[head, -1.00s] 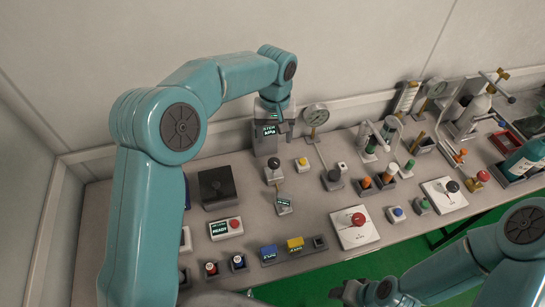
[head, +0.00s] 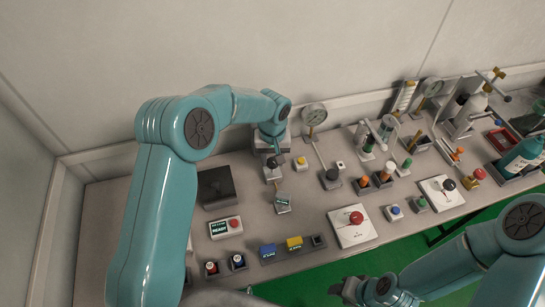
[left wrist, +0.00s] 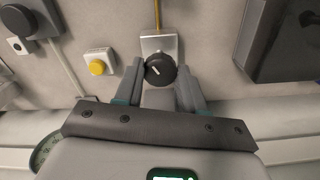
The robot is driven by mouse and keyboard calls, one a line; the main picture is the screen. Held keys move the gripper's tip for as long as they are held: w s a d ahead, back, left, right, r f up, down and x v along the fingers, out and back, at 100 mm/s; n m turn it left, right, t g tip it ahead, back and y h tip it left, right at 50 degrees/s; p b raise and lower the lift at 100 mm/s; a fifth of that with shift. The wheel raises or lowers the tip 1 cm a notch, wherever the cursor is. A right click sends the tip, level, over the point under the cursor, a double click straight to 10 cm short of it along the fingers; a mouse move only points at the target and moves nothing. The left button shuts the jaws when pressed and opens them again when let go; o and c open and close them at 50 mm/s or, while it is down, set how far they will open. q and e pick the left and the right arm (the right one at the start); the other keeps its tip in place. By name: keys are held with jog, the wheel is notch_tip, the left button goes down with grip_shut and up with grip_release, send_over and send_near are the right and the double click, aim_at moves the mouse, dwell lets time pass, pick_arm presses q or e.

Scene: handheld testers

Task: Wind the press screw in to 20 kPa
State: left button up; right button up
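A dark round knob with a white mark, apparently the press screw, (head: 272,163) sits on a light grey block. It also shows in the left wrist view (left wrist: 160,69). My left gripper (head: 272,150) is over it, pointing down. In the left wrist view my left fingers (left wrist: 160,76) are apart, one on each side of the knob; I cannot tell whether they touch it. A lit display (left wrist: 175,175) shows at the bottom edge there, its reading cut off. My right gripper (head: 360,290) is at the bottom of the head view, away from the bench things; its opening is unclear.
A yellow button (head: 300,163) is close to the right of the knob. A dial gauge (head: 314,115) stands behind. A black-topped box (head: 216,187) is to the left, and a small display unit (head: 282,203) lies in front. Many other testers fill the bench's right side.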

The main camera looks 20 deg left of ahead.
pick_arm(q)
jog(key=c, duration=0.4)
jog(key=shift+m, duration=0.3)
jog(key=shift+m+b, duration=0.65)
jog(key=shift+m, duration=0.25)
jog(key=shift+m+b, duration=0.45)
jog(key=shift+m, duration=1.25)
jog(key=o, duration=1.1)
jog(key=shift+r, duration=0.1)
